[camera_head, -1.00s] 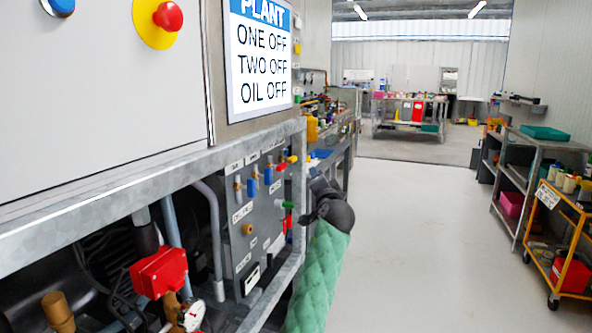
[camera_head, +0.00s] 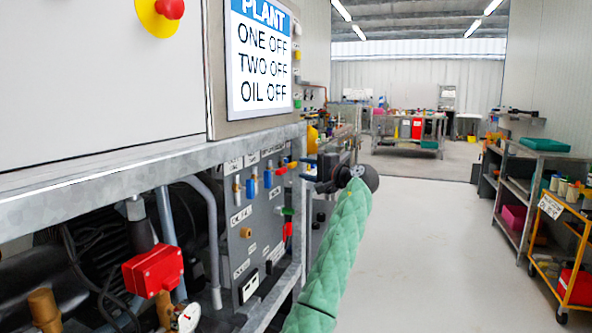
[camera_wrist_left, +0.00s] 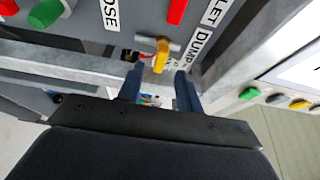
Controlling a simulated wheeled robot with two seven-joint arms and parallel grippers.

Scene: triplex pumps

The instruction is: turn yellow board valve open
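The yellow board valve (camera_wrist_left: 162,52) shows in the left wrist view as a small yellow handle on the grey board, near the "DUMP" label (camera_wrist_left: 199,45). My left gripper (camera_wrist_left: 158,78) is open, its two dark blue fingers either side of the line to the handle. The handle lies just beyond the fingertips, and I see no contact. In the head view my left gripper (camera_head: 307,169) points left at the upper right edge of the valve board (camera_head: 250,225). The yellow handle is too small there to make out surely. My right gripper is not in view.
A metal frame rail (camera_wrist_left: 80,68) runs close by the fingers. Red (camera_wrist_left: 177,10) and green (camera_wrist_left: 47,12) handles sit nearby on the board. A red box-shaped part (camera_head: 153,270) stands at lower left. The floor (camera_head: 430,240) to the right is clear, with an orange trolley (camera_head: 565,230) beyond.

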